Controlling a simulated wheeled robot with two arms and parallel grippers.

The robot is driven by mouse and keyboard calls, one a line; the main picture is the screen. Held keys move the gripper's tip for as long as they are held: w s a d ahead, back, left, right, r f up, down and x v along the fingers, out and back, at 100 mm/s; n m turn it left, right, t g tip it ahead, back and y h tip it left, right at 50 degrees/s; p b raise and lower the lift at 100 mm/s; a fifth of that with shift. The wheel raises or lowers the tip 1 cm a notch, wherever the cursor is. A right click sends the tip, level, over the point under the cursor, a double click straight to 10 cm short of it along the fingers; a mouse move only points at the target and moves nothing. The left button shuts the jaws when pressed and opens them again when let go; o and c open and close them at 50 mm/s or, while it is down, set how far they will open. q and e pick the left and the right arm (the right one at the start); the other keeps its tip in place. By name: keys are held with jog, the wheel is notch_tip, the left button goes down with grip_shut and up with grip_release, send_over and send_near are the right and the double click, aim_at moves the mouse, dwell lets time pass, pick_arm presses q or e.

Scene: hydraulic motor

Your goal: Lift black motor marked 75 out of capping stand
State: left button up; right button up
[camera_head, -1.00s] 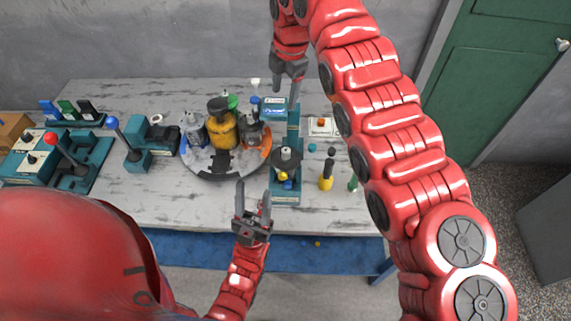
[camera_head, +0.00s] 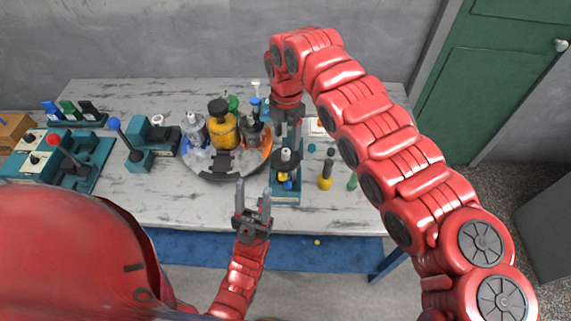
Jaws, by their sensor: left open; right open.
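The capping stand (camera_head: 286,197) is a teal fixture right of the turntable. A dark motor (camera_head: 285,164) with a wide disc-like top sits in it, with yellow and blue parts showing beneath; its marking is too small to read. My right gripper (camera_head: 287,143) points down just above the motor, its fingers apart and close to the motor's top; whether they touch it I cannot tell. The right arm hides the upper part of the stand.
A round turntable (camera_head: 206,170) with a yellow motor (camera_head: 222,127) and grey ones is just left of the stand. A yellow-handled tool (camera_head: 325,177) stands right of it. Teal fixtures with levers (camera_head: 141,158) fill the table's left. Bare tabletop lies front left.

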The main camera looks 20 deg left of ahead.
aim_at(285, 151)
jog(key=shift+f+p, duration=0.2)
jog(key=shift+p, duration=0.15)
jog(key=f+p, duration=0.1)
jog(key=f, duration=0.2)
jog(key=f+p, duration=0.1)
jog(key=shift+s+a+f+p, duration=0.1)
jog(key=shift+s+f+p, duration=0.15)
jog(key=shift+s+p, duration=0.1)
jog(key=shift+w+f, duration=0.1)
jog(key=shift+f, duration=0.05)
grip_shut()
dwell(0.6)
